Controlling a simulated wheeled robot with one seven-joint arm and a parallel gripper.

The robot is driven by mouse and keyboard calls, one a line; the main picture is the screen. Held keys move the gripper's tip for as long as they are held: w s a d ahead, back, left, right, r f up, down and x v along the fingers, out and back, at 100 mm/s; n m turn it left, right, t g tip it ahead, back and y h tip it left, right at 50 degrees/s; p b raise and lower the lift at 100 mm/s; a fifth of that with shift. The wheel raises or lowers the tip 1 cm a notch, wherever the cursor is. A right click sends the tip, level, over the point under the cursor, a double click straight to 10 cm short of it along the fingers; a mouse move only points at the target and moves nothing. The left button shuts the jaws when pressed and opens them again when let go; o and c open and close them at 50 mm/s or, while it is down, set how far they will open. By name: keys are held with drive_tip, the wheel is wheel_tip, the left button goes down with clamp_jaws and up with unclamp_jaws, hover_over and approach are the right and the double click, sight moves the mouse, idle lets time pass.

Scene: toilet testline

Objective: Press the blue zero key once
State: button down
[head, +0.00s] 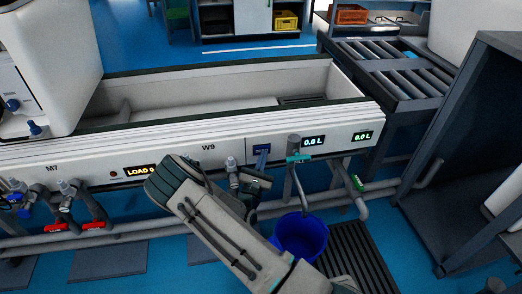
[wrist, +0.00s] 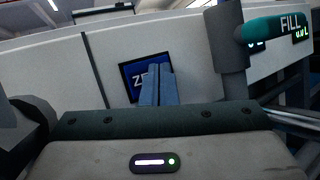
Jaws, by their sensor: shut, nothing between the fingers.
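The blue zero key (wrist: 133,78) is a dark blue square on the white front panel, with a white label of which only the first letters show in the wrist view. In the head view the key (head: 261,149) sits right of the W9 mark. My gripper (wrist: 159,72) is shut and empty, its blue-grey fingertips in front of the key and covering its right part. In the head view my gripper (head: 262,157) also overlaps the key's lower part. I cannot tell whether the tips touch the key.
A grey spout with a teal FILL handle (head: 299,159) stands just right of the key, above a blue bucket (head: 301,236). Two green 0.0 L displays (head: 313,142) are farther right. A valve (head: 232,166) is to the left. A long white trough (head: 230,85) lies behind the panel.

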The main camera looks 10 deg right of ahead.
drive_tip(key=shift+s, duration=0.55)
drive_tip(key=shift+s+p, duration=1.15)
drive_tip(key=shift+s, duration=1.4)
drive_tip(key=s+d+r+m+g+h+p, duration=0.1)
drive_tip(key=s+d+r+m+g+p, duration=0.35)
drive_tip(key=r+m+g, duration=0.4)
drive_tip(key=s+d+r+m+g+h+p, duration=0.1)
drive_tip(key=s+d+r+m+g+p, duration=0.35)
drive_tip(key=r, duration=0.65)
drive_tip(key=s+d+r+m+g+h+p, duration=0.1)
drive_tip(key=s+d+r+m+g+p, duration=0.2)
drive_tip(key=s+r+m+g+p, duration=0.5)
drive_tip(key=s+a+r+m+t+y+p, duration=0.1)
drive_tip(key=s+a+r+m+y+p, duration=0.1)
drive_tip(key=r, duration=0.7)
drive_tip(key=s+a+r+m+t+y+p, duration=0.2)
drive_tip(key=a+r+y+p, duration=0.3)
drive_tip(key=r, duration=0.5)
drive_tip(key=s+a+r+m+t+y+p, duration=0.1)
drive_tip(key=s+a+r+m+y+p, duration=0.2)
drive_tip(key=r+y+p, duration=0.4)
wheel_tip(320, 180, up, 2)
drive_tip(key=shift+s+a+r+p, duration=0.15)
drive_tip(key=shift+s+a+p, duration=0.55)
drive_tip(key=shift+p, duration=0.15)
